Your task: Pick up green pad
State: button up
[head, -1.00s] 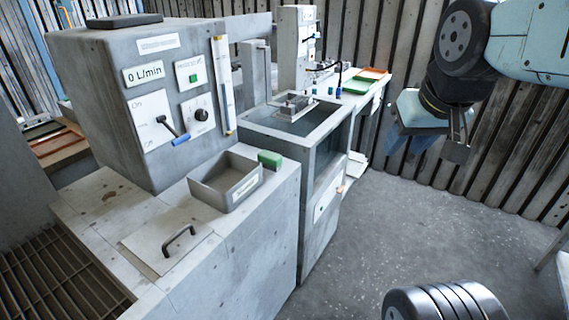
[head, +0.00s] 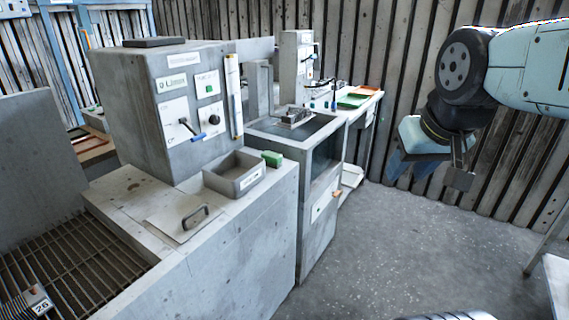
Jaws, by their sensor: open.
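The green pad (head: 272,158) is a small green block. It sits on the grey counter at the right end of an open grey tray, close to the counter's right edge. My gripper (head: 459,172) hangs at the right of the view, in front of the wooden wall. It is open and empty, well to the right of the green pad and apart from it.
The grey tray (head: 234,182) and a lid with a dark handle (head: 195,216) share the counter. A control box (head: 170,105) with a blue-tipped lever rises behind. A sink-like basin (head: 297,128) stands beyond. A metal grate (head: 75,270) lies at left; the floor at right is clear.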

aim_at(273, 160)
jog(key=u, duration=0.2)
jog(key=i, duration=0.9)
jog(key=z, duration=0.1)
